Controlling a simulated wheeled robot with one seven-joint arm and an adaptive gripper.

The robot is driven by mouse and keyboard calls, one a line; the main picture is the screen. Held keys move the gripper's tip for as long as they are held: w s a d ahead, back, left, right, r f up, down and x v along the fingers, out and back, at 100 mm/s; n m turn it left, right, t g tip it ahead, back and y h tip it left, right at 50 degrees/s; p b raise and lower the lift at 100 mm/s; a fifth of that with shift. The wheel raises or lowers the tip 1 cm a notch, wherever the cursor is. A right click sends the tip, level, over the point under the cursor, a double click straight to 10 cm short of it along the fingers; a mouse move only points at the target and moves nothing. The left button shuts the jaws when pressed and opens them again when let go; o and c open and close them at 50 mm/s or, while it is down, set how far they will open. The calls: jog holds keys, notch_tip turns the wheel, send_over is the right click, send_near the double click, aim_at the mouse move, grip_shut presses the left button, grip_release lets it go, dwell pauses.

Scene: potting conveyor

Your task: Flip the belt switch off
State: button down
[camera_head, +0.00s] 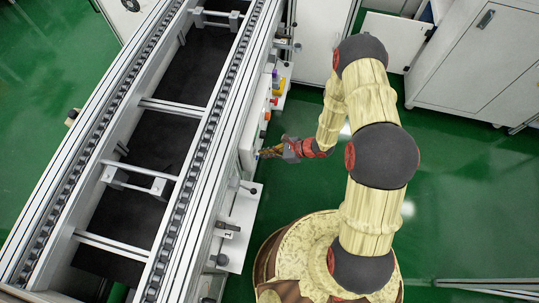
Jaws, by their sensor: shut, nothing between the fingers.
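A control box (252,135) with a pale cover is fixed to the right side of the conveyor (209,165). Small coloured controls show on its side, including a red-orange one (267,115). Which of them is the belt switch, and its position, I cannot tell at this size. My gripper (262,153) is shut and empty, pointing left at the lower part of the control box. Its tips are at or very close to the box face; I cannot tell whether they touch it. The gripper hides the part of the box behind its tips.
A yellow item (279,86) sits on a side plate above the control box. A white lower plate (238,228) with small fittings juts from the conveyor. White cabinets (484,60) stand at the upper right. The green floor (460,200) at right is mostly clear.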

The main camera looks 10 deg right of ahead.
jog(key=shift+w+a+r, duration=0.15)
jog(key=shift+a+r, duration=0.05)
jog(key=shift+a, duration=0.15)
dwell(0.3)
jog(key=shift+r, duration=0.1)
jog(key=shift+r+p, duration=0.6)
jog(key=shift+r, duration=0.1)
jog(key=shift+d, duration=0.1)
